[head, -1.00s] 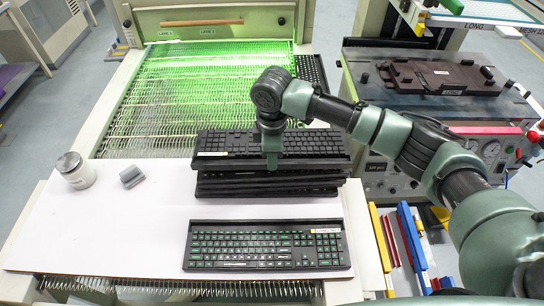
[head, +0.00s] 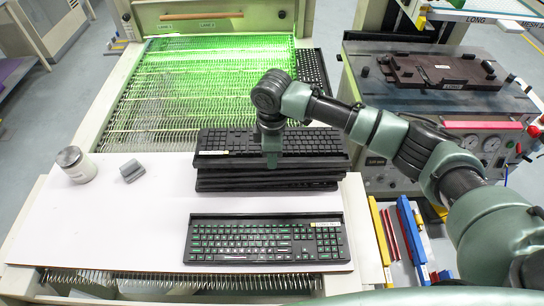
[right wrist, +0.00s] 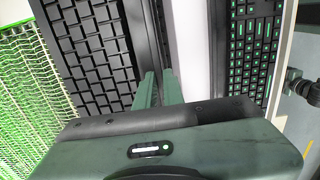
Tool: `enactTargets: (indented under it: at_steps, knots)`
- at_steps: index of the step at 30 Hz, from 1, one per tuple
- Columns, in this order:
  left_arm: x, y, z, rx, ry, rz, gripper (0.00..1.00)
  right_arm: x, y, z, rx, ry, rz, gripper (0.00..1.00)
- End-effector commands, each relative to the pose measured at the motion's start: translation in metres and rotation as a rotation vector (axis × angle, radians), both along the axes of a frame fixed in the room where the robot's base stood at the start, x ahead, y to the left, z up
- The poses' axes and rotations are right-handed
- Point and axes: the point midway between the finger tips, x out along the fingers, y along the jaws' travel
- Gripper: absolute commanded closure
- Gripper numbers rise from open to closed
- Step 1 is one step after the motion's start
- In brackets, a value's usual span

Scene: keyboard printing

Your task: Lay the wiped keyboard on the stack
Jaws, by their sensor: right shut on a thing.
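A black keyboard (head: 222,142) with a small pale label lies level at the top of the stack of dark keyboards (head: 225,184). My right gripper (head: 271,158) is shut on its front edge, near the middle. In the right wrist view, my right gripper's fingers (right wrist: 158,88) pinch the edge of the black keyboard (right wrist: 95,45). The held keyboard looks touching or very close to the stack; I cannot tell whether a thin gap remains. My left gripper is not in view.
A keyboard with green-lit legends (head: 265,242) lies in front of the stack on the white board (head: 120,225). A metal-lidded jar (head: 76,166) and a grey block (head: 131,171) stand at left. The green-lit wire conveyor (head: 200,85) is behind.

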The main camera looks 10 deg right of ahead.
Motion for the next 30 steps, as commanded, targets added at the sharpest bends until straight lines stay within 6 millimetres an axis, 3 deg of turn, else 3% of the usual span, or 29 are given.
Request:
enactTargets:
  at_steps: [17,18,21,30]
  knots:
    - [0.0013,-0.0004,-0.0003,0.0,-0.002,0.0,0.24,0.0008,0.0003,-0.0056,0.001,-0.002,0.0,1.0]
    - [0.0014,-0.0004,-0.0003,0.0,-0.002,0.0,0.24,0.0008,0.0003,-0.0059,0.001,-0.002,0.0,0.88]
    - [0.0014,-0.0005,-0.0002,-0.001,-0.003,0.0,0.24,0.0006,0.0003,-0.0059,0.001,-0.002,0.0,0.66]
    - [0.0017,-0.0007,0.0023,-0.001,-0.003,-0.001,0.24,-0.0003,-0.0001,-0.0049,-0.001,0.001,0.0,0.66]
